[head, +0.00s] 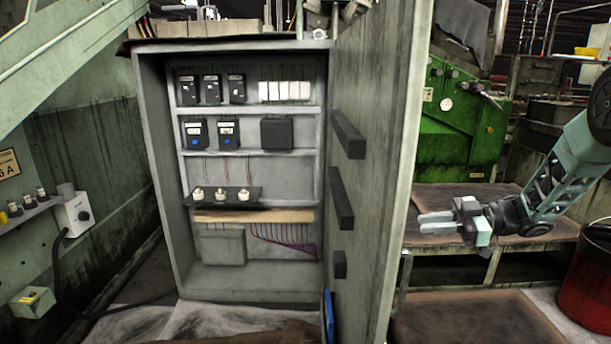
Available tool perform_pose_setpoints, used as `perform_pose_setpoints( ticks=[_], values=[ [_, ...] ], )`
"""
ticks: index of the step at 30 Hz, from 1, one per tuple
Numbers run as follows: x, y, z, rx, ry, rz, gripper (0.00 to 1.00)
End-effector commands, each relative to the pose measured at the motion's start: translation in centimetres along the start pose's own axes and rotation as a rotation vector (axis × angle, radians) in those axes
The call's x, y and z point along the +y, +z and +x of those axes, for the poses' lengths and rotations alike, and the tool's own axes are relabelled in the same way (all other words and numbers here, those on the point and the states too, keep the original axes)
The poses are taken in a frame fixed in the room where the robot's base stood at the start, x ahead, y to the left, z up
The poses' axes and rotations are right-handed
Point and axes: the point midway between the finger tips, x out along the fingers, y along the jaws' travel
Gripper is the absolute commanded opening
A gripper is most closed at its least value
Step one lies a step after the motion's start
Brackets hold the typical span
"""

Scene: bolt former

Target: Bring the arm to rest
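My arm (570,170) reaches in from the right edge of the head view, bent down toward the left. My gripper (428,222) points left, to the right of the open cabinet door. Its two pale fingers lie one above the other with a narrow gap between them, and nothing shows between them. It appears in front of a low wooden bench (480,238); I cannot tell whether it is clear of the bench top.
An open grey electrical cabinet (225,278) holds switches and wiring. Its door (375,180) stands swung out, left of my gripper. A red bucket (590,275) stands at the right. A green machine (460,125) is behind. A control box (75,213) is on the left wall.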

Motion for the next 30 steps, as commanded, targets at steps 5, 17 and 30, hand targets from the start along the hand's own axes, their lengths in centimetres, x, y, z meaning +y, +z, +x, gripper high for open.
perform_pose_setpoints(
  ticks=[5, 17, 30],
  values=[
    [5.1, -2.1, 0.8, -0.238, 0.424, 0.003, 0.17],
    [-4.2, -1.0, -6.5, -0.827, 1.001, 0.569, 0.17],
    [-23.2, -4.9, -4.5, -1.137, 0.855, 1.122, 0.17]
  ],
)
